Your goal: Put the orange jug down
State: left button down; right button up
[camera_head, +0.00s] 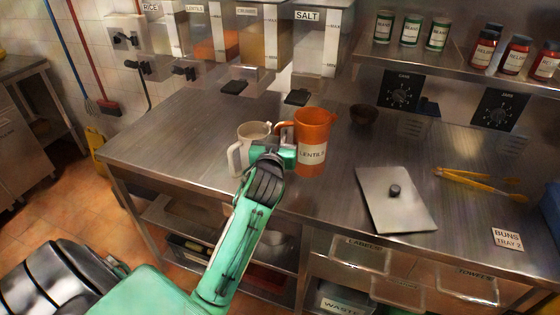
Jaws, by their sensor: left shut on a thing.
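The orange jug (314,134), with a label reading LENTILS, stands upright at the left-middle of the steel counter. Its handle is on its left side. My left gripper (287,150) is at the jug's left side, shut on the jug near its handle; the fingers are partly hidden. From this view I cannot tell whether the jug's base touches the counter. My right gripper is out of view.
A cream jug (254,131) stands just left of the gripper, very close to it. Dispensers (262,40) hang behind. Bare counter (190,130) shows at left.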

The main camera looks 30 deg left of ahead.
pick_arm(q)
notch_tip(320, 180, down, 8)
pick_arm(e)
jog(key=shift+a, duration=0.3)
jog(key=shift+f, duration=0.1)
pick_arm(q)
jog(key=c, duration=1.8)
grip_release()
jog(key=shift+f, duration=0.15)
jog(key=o, duration=0.4)
jog(key=shift+c, duration=0.2)
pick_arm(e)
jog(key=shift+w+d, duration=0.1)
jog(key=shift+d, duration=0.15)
